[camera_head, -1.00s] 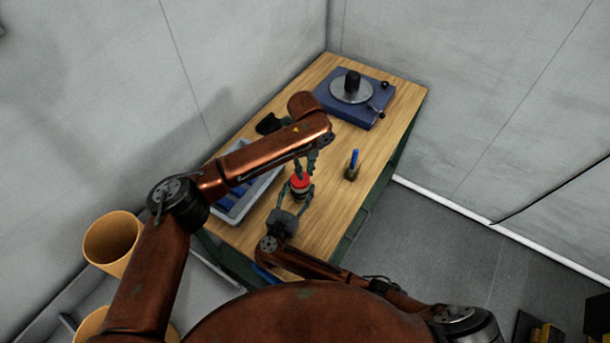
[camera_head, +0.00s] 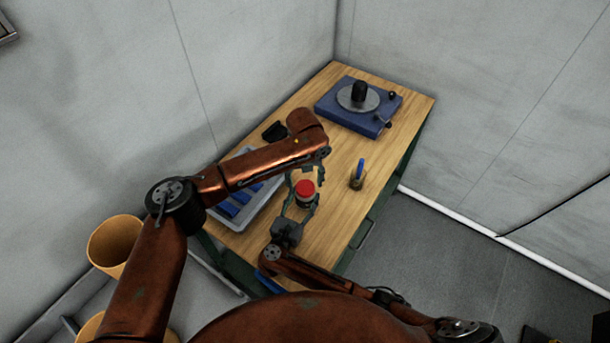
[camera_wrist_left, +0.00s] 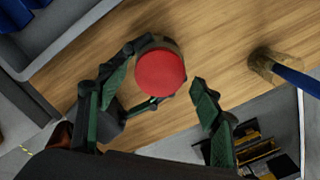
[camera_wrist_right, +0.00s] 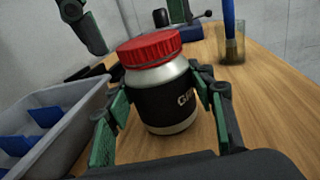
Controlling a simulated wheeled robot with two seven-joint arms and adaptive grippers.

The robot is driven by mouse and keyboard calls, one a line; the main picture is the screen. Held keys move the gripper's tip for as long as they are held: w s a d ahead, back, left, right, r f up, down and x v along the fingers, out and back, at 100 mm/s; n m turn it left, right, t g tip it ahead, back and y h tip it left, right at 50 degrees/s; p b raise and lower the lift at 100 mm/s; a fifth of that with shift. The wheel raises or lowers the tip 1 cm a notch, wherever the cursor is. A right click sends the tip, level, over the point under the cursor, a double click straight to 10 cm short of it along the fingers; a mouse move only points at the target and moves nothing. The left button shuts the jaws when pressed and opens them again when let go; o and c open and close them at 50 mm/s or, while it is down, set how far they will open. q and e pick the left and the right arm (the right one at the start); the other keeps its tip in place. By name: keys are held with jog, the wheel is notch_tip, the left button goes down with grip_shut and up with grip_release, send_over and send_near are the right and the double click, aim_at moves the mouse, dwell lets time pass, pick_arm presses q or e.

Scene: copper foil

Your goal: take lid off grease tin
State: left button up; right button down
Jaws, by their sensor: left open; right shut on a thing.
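The grease tin (camera_wrist_right: 168,100) is a silver jar with a black label, and its red ribbed lid (camera_wrist_right: 149,48) sits on top. The tin stands upright; whether its base touches the bench cannot be told. My right gripper (camera_wrist_right: 160,108) is shut on the tin's sides, below the lid. In the head view the red lid (camera_head: 305,187) shows between the two arms. My left gripper (camera_wrist_left: 165,80) is open and empty above the tin, with the lid (camera_wrist_left: 160,72) below its fingers, nearer the left one. In the right wrist view a left finger (camera_wrist_right: 88,32) hangs at the upper left, apart from the lid.
A grey tray (camera_head: 246,217) with blue compartments lies left of the tin. A brush in a small cup (camera_head: 357,180) stands to the right. A blue turntable-like device (camera_head: 345,117) is at the far end. Bare bench (camera_head: 335,215) lies right of the tin.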

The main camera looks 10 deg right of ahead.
pick_arm(q)
jog(key=shift+f, duration=0.55)
jog(key=shift+c, duration=0.7)
